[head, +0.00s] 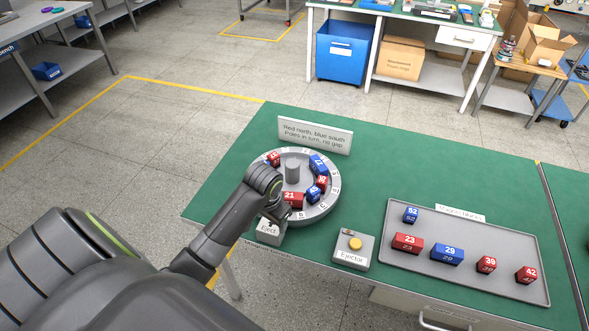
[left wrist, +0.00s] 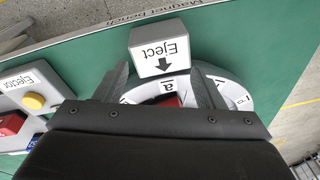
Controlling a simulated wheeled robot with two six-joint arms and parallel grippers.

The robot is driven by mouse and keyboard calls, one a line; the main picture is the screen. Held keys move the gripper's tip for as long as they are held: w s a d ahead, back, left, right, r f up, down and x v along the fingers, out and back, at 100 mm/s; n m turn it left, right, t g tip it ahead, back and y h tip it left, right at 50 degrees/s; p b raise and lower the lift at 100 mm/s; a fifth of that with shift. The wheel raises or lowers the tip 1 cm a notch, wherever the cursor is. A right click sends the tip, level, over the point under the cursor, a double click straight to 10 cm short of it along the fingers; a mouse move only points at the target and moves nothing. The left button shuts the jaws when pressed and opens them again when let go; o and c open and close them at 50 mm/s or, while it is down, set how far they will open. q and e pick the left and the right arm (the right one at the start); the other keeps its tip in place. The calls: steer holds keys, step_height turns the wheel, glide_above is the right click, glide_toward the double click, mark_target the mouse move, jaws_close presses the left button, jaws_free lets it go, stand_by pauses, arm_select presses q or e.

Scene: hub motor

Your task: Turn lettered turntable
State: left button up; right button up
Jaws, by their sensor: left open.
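The grey round turntable (head: 325,211) has a lettered rim, a central post (head: 292,171) and several red and blue numbered blocks on it. A red block marked 21 (head: 291,199) is at its front, and a blue block (head: 318,164) at its back right. My left gripper (head: 283,212) is over the turntable's front edge. In the left wrist view its open fingers (left wrist: 162,78) straddle a rim part lettered "a" (left wrist: 168,86) and a red block (left wrist: 168,101); I cannot tell whether they touch. The Eject block (head: 269,232) stands just in front of the turntable. My right gripper is out of view.
A sign (head: 315,135) reading "Red north, blue south" stands behind the turntable. An Ejector box (head: 353,251) with a yellow button is to the right. A grey tray (head: 460,277) with several numbered blocks is farther right. Green bench top (head: 400,165) is clear behind the tray.

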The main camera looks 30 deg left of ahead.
arm_select(q)
steer(key=w+a+r+n+g+h, duration=0.1)
steer(key=w+a+r, duration=0.1)
steer(key=w+r, duration=0.65)
steer(key=w+a+r+g, duration=0.1)
steer(key=w+a+r, duration=0.2)
steer(key=w+r, duration=0.55)
steer(key=b, duration=0.5)
glide_toward(292, 171)
steer(key=shift+w+a+f, duration=0.3)
steer(key=shift+w, duration=0.15)
steer(key=shift+w+a+f, duration=0.3)
steer(key=shift+w, duration=0.15)
step_height(292, 171, down, 11)
steer(key=shift+f+p, duration=0.25)
steer(key=shift+p, duration=0.3)
jaws_close()
